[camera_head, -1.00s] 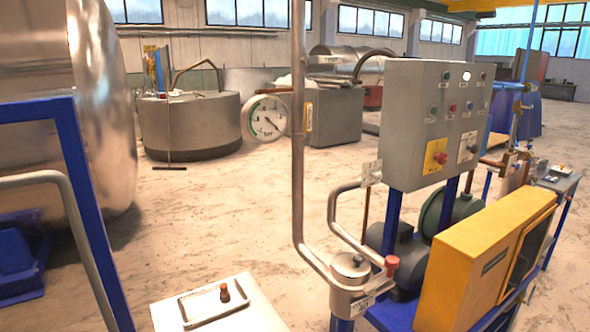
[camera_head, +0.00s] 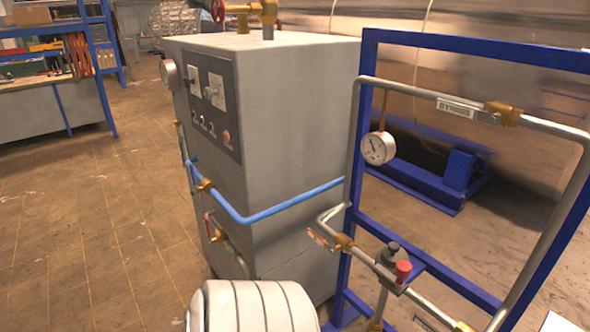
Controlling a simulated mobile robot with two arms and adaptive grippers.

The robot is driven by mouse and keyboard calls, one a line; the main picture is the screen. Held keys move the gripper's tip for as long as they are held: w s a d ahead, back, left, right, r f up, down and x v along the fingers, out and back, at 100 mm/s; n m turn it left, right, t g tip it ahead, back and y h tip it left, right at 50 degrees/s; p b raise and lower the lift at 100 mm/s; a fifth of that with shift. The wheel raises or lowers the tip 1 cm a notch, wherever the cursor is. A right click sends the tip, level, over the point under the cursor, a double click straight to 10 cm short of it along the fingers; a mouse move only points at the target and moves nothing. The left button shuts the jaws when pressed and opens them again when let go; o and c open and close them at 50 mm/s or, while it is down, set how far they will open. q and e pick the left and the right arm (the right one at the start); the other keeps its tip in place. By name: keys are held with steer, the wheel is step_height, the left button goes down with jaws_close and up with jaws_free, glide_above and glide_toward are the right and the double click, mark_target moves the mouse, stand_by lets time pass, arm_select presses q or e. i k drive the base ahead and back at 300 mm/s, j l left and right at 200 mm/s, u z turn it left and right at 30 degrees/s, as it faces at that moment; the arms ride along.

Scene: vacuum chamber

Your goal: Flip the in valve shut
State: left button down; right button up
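A blue frame (camera_head: 362,150) at the right carries grey pipework (camera_head: 350,190) with brass fittings. A brass valve (camera_head: 503,114) sits on the upper pipe beside a label that seems to read BYPASS. A small red-handled valve (camera_head: 318,238) is on the lower left pipe, next to a brass fitting. A dark fitting with a red knob (camera_head: 403,270) stands further right on the lower pipe. I cannot read which one is the in valve, nor tell its position.
A tall grey cabinet (camera_head: 300,110) with a dark control panel (camera_head: 210,105) stands left of the frame, with a blue pipe (camera_head: 285,205) around it. A round gauge (camera_head: 378,148) hangs in the frame. A big metal tank (camera_head: 560,190) is behind. The tiled floor (camera_head: 90,220) at left is clear.

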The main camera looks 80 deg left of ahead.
mark_target(320, 240)
steer(key=u, duration=2.2)
